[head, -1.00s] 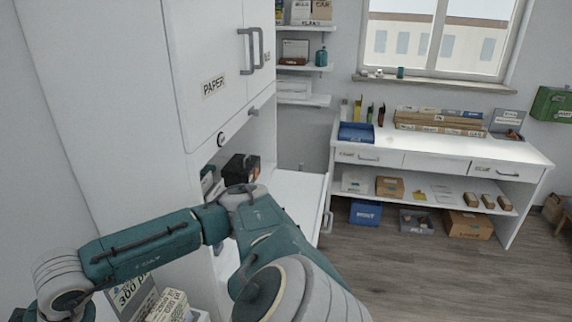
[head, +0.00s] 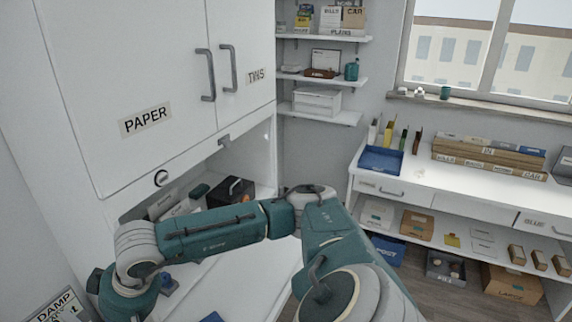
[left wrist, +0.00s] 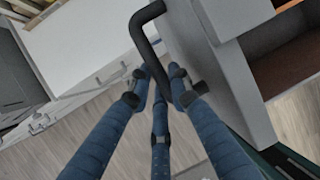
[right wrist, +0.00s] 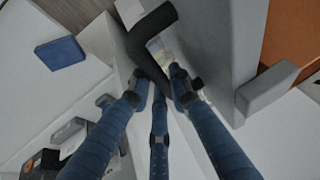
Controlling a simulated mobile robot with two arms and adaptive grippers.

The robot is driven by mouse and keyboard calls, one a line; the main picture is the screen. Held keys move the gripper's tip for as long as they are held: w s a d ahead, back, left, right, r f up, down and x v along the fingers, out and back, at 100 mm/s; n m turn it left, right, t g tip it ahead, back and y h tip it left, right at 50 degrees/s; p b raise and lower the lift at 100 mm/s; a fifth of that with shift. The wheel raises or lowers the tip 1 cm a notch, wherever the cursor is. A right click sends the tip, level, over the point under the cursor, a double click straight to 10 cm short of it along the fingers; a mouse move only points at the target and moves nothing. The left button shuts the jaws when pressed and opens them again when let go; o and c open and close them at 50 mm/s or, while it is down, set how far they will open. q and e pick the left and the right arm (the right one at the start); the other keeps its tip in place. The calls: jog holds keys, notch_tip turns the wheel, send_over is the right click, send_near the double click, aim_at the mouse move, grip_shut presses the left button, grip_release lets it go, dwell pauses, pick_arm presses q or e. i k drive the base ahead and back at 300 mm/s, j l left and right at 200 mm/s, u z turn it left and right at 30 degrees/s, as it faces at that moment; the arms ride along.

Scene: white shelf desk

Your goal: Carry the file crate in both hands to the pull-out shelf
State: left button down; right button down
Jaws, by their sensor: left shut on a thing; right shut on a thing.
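In the left wrist view my left gripper (left wrist: 163,78) is closed around a black handle (left wrist: 148,32) on the grey file crate (left wrist: 232,85). In the right wrist view my right gripper (right wrist: 160,78) is closed around another black handle (right wrist: 146,48) of the crate (right wrist: 222,40), whose orange-brown contents show at the right edge. The head view shows neither the crate nor the gripper fingers; my arm crosses its lower half. The white pull-out shelf (head: 240,278) extends below the cabinet opening, partly hidden by my arm.
A black box (head: 230,190) and other items stand in the cabinet opening behind the shelf. A blue block (right wrist: 60,54) lies on a white surface in the right wrist view. A white desk (head: 450,200) with a blue tray (head: 381,160) stands at the right.

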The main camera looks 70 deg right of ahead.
aim_at(269, 248)
jog(key=k+l, duration=0.1)
jog(key=l, duration=0.45)
jog(key=k+l, duration=0.1)
jog(key=l, duration=0.5)
jog(key=k+l, duration=0.1)
jog(key=l, duration=0.45)
jog(key=l+z, duration=0.1)
jog(key=l, duration=1.6)
jog(key=i+l, duration=0.1)
jog(key=l, duration=0.4)
jog(key=i, duration=0.05)
